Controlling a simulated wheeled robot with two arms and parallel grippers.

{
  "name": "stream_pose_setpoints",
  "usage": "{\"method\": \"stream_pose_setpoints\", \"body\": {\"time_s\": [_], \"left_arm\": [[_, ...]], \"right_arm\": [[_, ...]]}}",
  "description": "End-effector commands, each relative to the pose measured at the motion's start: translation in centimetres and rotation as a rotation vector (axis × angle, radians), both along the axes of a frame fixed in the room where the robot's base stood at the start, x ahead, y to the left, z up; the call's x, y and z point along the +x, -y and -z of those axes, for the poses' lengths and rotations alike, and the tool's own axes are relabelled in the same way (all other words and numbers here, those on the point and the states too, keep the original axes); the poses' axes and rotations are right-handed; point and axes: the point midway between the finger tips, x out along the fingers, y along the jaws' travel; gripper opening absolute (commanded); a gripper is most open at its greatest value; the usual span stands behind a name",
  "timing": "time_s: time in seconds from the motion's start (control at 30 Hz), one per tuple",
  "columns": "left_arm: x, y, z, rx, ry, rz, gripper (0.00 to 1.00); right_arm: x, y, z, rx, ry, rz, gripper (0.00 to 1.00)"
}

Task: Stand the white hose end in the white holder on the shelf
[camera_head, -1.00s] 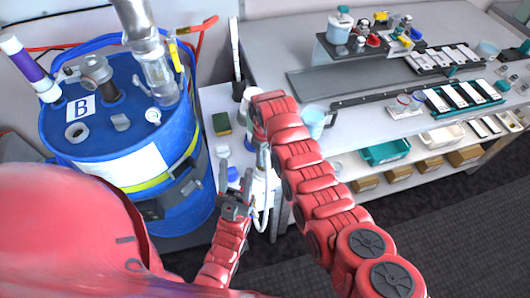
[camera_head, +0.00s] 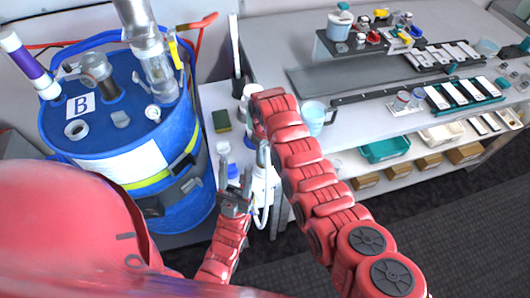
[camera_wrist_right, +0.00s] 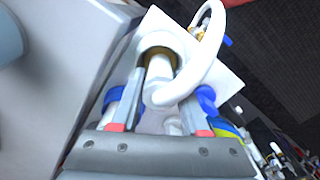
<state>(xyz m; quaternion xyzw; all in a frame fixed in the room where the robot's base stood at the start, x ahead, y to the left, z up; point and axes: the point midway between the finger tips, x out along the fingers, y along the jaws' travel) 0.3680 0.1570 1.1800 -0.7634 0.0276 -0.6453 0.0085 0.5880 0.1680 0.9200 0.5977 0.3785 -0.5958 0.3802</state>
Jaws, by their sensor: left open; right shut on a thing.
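The white hose (camera_head: 264,213) hangs in a loop beside a white body (camera_head: 262,180) at the shelf's front in the head view. In the right wrist view the hose (camera_wrist_right: 212,50) curves down to a white end (camera_wrist_right: 168,92) between the fingers of my right gripper (camera_wrist_right: 172,90), which is shut on it. A white square piece with a brass-coloured ring (camera_wrist_right: 160,50) lies behind the end; I cannot tell if it is the holder or if they touch. My left gripper (camera_head: 236,185) is open and empty, left of the hose. My right arm hides its gripper in the head view.
A blue drum (camera_head: 110,135) marked B stands at left. A green and yellow sponge (camera_head: 221,120) and small bottles share the narrow white shelf (camera_head: 213,98). The workbench (camera_head: 360,125) with racks extends right.

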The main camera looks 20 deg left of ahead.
Motion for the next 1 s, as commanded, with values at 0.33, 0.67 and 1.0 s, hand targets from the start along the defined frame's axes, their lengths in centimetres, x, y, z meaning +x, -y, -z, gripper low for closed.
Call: {"method": "stream_pose_setpoints", "body": {"time_s": [0.33, 0.67, 1.0], "left_arm": [[0.0, 0.0, 0.38, 0.0, 0.0, 0.0, 0.5], [0.01, 0.0, 0.38, 0.0, 0.0, 0.0, 0.5], [-0.01, 0.0, 0.81, 0.0, 0.0, 0.0, 0.5]], "right_arm": [[0.09, 0.01, 0.06, 0.001, 0.002, 0.001, 0.0], [0.1, 0.02, -0.03, 0.0, 0.001, 0.001, 0.0], [0.07, 0.03, 0.59, 0.0, 0.0, 0.001, 0.0]]}}
